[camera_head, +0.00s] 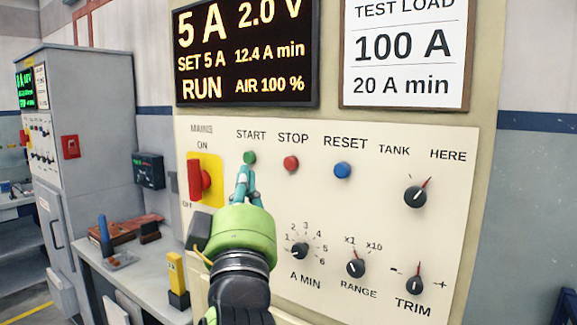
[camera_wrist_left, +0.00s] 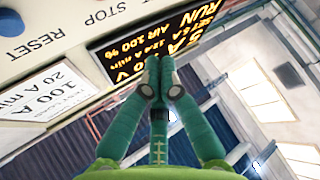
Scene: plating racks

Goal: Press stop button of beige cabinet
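The beige cabinet (camera_head: 325,212) faces me. Its red stop button (camera_head: 291,163) sits under the word STOP, between the green start button (camera_head: 250,157) and the blue reset button (camera_head: 343,170). My right gripper is out of view.
The cabinet's display (camera_head: 245,50) reads 5 A, 2.0 V and RUN. A red mains switch (camera_head: 199,180) on a yellow plate sticks out left of my gripper. Several black knobs (camera_head: 415,196) are lower right. A grey cabinet (camera_head: 95,110) and a bench (camera_head: 140,270) stand at left.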

